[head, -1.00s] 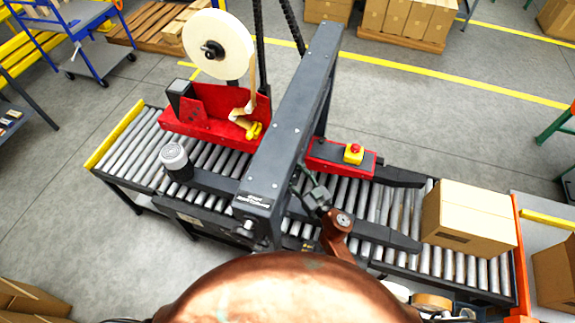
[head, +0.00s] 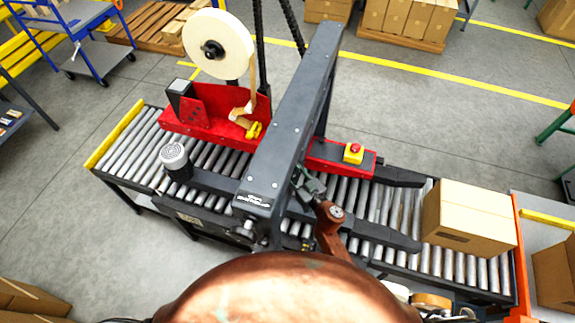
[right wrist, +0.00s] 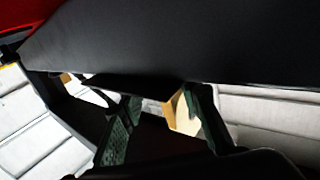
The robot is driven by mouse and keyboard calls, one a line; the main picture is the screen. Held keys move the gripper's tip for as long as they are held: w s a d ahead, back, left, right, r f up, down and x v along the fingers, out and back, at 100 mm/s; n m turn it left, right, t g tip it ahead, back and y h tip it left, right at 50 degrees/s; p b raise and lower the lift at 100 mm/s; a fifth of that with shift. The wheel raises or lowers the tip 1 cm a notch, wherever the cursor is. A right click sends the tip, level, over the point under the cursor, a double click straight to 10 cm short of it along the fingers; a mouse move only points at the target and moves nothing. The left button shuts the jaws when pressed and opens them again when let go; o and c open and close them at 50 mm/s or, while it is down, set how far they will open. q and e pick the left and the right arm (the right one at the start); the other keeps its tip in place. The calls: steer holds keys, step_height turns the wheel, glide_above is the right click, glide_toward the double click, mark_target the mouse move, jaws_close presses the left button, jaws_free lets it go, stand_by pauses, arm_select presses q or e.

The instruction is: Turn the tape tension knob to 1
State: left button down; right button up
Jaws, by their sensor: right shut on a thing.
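My right gripper (head: 309,187) is at the right side of the dark grey mast (head: 290,125), just above the roller conveyor. In the right wrist view its two fingers (right wrist: 160,112) stand apart under a broad black surface (right wrist: 190,40). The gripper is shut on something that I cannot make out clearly. A small tan piece (right wrist: 181,112) shows between the fingers, beside the right one; I cannot tell if it is held. I cannot make out the tape tension knob or its scale. My left gripper is not in view.
A red tape unit (head: 205,115) with a large tape roll (head: 218,44) stands behind and left of the mast. A red emergency stop button (head: 353,149) sits right of it. A cardboard box (head: 470,218) rests on the conveyor's right end (head: 437,260).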

steer(key=c, duration=0.3)
steer(key=shift+c, duration=0.2)
steer(key=shift+d+n+g+y+p, duration=0.1)
steer(key=shift+n+g+y+p, duration=0.65)
steer(key=shift+n+g+y, duration=0.55)
steer(key=shift+w+f+n+g+y, duration=0.1)
steer(key=shift+n+g+y, duration=0.6)
steer(key=shift+g+y, duration=0.2)
steer(key=shift+n+g+y+b, duration=0.4)
steer(key=shift+n+g, duration=0.1)
steer(key=shift+g, duration=0.2)
steer(key=n+g+y+b, duration=0.1)
steer(key=n+g+b, duration=0.2)
steer(key=g+b, duration=0.1)
steer(key=n+g+y+b, duration=0.1)
steer(key=n+g+b, duration=0.2)
steer(key=g+b, duration=0.2)
steer(key=shift+f+b, duration=0.2)
steer(key=shift+b, duration=0.6)
steer(key=shift+r+n+g+b, duration=0.2)
steer(key=shift+n+g+b, duration=0.3)
steer(key=shift+g+b, duration=0.35)
